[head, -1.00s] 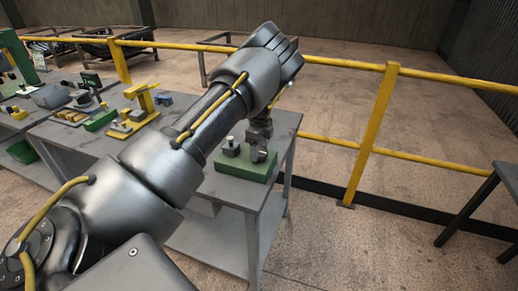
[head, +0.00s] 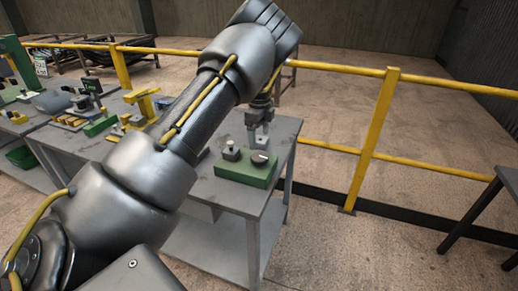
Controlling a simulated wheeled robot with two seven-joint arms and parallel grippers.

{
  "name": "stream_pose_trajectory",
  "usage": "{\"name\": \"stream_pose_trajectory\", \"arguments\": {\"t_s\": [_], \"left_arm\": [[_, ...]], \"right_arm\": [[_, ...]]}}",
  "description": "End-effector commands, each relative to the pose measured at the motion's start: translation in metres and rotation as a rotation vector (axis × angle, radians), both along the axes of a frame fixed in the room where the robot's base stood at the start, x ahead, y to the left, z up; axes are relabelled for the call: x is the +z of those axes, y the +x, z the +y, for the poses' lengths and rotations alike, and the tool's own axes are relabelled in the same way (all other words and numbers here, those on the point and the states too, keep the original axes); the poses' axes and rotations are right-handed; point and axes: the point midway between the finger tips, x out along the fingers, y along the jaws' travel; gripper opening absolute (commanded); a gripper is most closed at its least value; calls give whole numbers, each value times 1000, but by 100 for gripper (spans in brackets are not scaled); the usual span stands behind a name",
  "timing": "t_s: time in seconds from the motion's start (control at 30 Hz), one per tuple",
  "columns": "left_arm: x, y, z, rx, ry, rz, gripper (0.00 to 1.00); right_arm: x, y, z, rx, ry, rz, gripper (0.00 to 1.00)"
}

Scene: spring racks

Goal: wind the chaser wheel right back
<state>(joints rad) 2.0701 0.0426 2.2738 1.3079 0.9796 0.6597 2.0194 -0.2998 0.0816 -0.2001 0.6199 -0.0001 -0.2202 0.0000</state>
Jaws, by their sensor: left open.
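A green block (head: 243,175) sits near the right end of the grey table. On it are a dark round wheel with a pale mark (head: 261,158), which looks like the chaser wheel, and a small post with a pale knob (head: 231,150) to its left. My left gripper (head: 260,143) hangs pointing down just above the wheel. It is open and appears clear of the wheel, with nothing seen between its fingers. My left arm crosses the middle of the view. My right gripper is not in view.
A yellow stand (head: 141,106) and a smaller green block (head: 101,125) stand farther left on the grey tables (head: 240,206). A yellow railing (head: 375,135) runs behind. A dark table (head: 510,178) is at the right edge. The floor between is clear.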

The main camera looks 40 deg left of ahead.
Motion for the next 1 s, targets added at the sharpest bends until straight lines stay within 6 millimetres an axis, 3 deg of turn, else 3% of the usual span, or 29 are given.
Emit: {"name": "stream_pose_trajectory", "arguments": {"t_s": [0.13, 0.3, 1.0], "left_arm": [[20, 0, 0, -1, -1, -1, 80], [30, 0, 0, 0, 0, 0, 80], [31, 1, -2, -4, 0, 1, 80]], "right_arm": [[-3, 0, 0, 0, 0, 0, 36], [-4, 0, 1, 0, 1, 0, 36], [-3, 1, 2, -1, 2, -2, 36]]}}
